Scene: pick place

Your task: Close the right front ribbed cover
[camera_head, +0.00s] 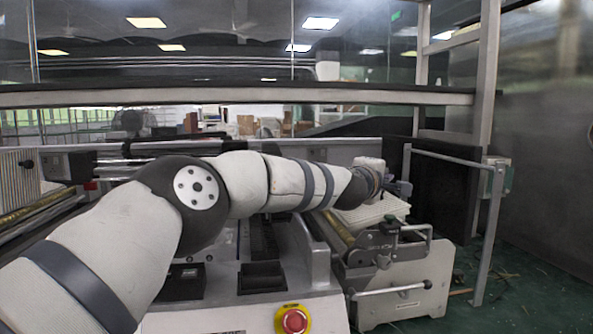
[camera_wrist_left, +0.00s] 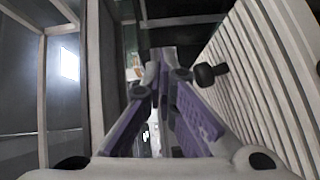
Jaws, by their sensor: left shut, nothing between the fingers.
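The white ribbed cover (camera_head: 376,213) is on the right-hand machine unit, partly hidden behind my left wrist. It looks tilted up at an angle. In the left wrist view its ribs (camera_wrist_left: 262,75) fill the right side, with a dark knob (camera_wrist_left: 209,75) at its near edge. My left gripper (camera_head: 402,188) is at the end of the arm stretched across the machine, close to the cover's upper part. In the left wrist view its purple-padded fingers (camera_wrist_left: 166,72) are shut at the tips, with nothing between them, beside the cover. Contact with the cover cannot be told. My right gripper is not in view.
Metal handles and brackets (camera_head: 390,240) sit on the unit below the cover. A grey post and rail (camera_head: 490,235) stand to the right. A red emergency button (camera_head: 294,320) is at the front. A horizontal beam (camera_head: 240,97) crosses above the arm. Green floor lies at the right.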

